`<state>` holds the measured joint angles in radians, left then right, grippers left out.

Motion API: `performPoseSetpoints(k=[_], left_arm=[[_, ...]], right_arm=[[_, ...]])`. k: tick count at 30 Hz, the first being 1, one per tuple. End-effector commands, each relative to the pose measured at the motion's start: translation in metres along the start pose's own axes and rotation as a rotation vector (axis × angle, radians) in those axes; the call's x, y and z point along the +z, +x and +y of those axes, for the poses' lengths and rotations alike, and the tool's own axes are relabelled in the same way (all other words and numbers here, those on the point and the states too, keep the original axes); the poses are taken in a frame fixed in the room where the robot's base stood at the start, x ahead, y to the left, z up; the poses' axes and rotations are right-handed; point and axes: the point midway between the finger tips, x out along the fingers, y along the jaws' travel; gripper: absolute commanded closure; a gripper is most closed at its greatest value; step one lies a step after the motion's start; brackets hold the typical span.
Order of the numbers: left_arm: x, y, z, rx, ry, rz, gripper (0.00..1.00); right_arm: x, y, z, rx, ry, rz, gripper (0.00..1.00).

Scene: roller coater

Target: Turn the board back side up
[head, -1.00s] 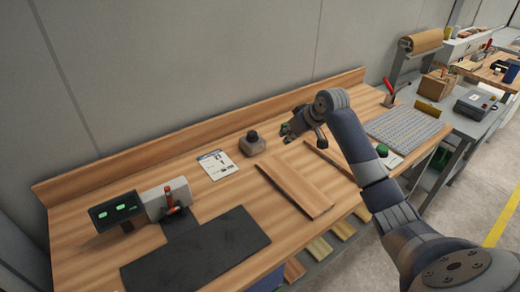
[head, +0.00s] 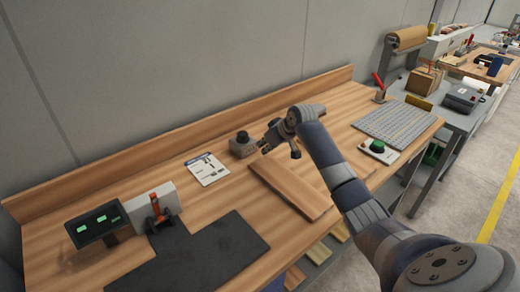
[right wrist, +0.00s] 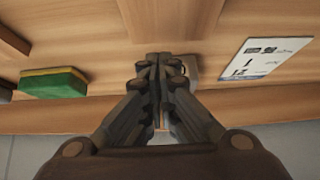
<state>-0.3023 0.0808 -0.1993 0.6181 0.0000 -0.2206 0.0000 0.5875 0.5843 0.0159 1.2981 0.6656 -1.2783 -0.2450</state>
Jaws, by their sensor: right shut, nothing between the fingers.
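The board (head: 287,187) is a flat, light brown wooden plank lying on the workbench (head: 225,205). Part of its right side is hidden behind my right arm. In the right wrist view the board (right wrist: 172,16) shows at the top edge, cut off by the frame. My right gripper (head: 272,146) is above the bench by the board's far end, apart from it. In the right wrist view its fingers (right wrist: 155,68) are together with nothing between them. My left gripper is not in view.
A black-knobbed grey device (head: 243,146) and a printed sheet (head: 207,169) lie behind the board. A black mat (head: 205,255) is in front left, beside an orange-handled tool (head: 157,208). A green-and-yellow block (right wrist: 52,84) lies on the bench.

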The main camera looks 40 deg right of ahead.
Motion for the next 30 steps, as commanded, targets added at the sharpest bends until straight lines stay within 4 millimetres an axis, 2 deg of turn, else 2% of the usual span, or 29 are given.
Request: performPoseSetpoints(k=[6,12,30], left_arm=[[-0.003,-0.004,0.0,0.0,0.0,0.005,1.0],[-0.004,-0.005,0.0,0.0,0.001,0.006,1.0],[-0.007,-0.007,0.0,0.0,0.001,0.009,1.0]], right_arm=[[-0.001,0.027,0.0,-0.001,0.001,0.0,1.0],[0.0,0.04,0.0,0.0,0.0,0.0,1.0],[0.0,0.042,0.0,0.001,-0.001,0.0,1.0]])
